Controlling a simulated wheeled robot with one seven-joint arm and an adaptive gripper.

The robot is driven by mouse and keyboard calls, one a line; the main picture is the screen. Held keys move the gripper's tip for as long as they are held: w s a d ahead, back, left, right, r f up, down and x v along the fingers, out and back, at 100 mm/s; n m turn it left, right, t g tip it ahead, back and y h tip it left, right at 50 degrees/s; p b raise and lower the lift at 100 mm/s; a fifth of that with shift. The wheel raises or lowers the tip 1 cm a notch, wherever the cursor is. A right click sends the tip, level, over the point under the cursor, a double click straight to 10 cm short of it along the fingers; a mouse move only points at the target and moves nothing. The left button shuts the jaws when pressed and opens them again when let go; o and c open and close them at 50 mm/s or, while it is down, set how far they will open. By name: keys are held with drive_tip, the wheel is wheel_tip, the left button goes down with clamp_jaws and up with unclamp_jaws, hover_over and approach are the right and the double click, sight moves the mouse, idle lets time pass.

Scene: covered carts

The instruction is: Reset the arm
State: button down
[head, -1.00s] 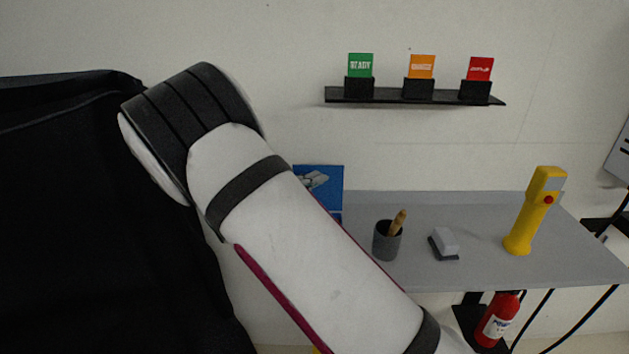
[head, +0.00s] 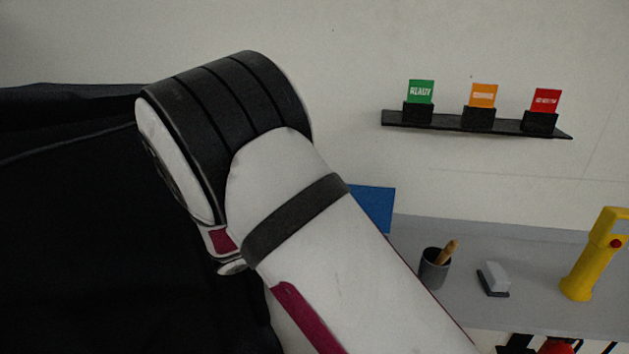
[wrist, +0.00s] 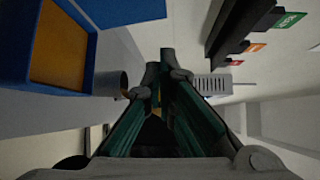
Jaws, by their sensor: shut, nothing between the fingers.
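My gripper (wrist: 166,75) shows in the wrist view, with its two fingers together and nothing between them. It points out over the grey shelf (wrist: 45,112), which runs along the left of that view. In the head view my white and black arm fills the middle and hides the gripper.
A black-covered cart (head: 90,240) stands at the left. A grey shelf (head: 530,240) holds a dark cup (head: 433,271) with a wooden handle, an eraser-like block (head: 493,279) and a yellow device (head: 592,262). A black rack (head: 450,122) holds green, orange and red cards. A blue box (wrist: 75,45) shows close by.

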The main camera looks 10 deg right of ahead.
drive_tip(key=s+d+r+m+g+y, duration=0.3)
drive_tip(key=s+d+m+y, duration=0.15)
drive_tip(key=s+m, duration=0.35)
drive_tip(key=s+d+r+m+g+y, duration=0.35)
drive_tip(key=s+d+m, duration=0.3)
drive_tip(key=m, duration=0.45)
drive_tip(key=s+a+r+m+t+y, duration=0.2)
drive_tip(key=s+m+y, duration=0.2)
drive_tip(key=s+m, duration=0.4)
drive_tip(key=s+a+r+m+t+y, duration=0.2)
drive_tip(key=s+m, duration=0.5)
drive_tip(key=m, duration=0.6)
drive_tip(key=shift+s+a+r+t+y, duration=0.35)
drive_tip(key=shift+a+r+y, duration=0.1)
drive_tip(key=shift+r+y, duration=0.4)
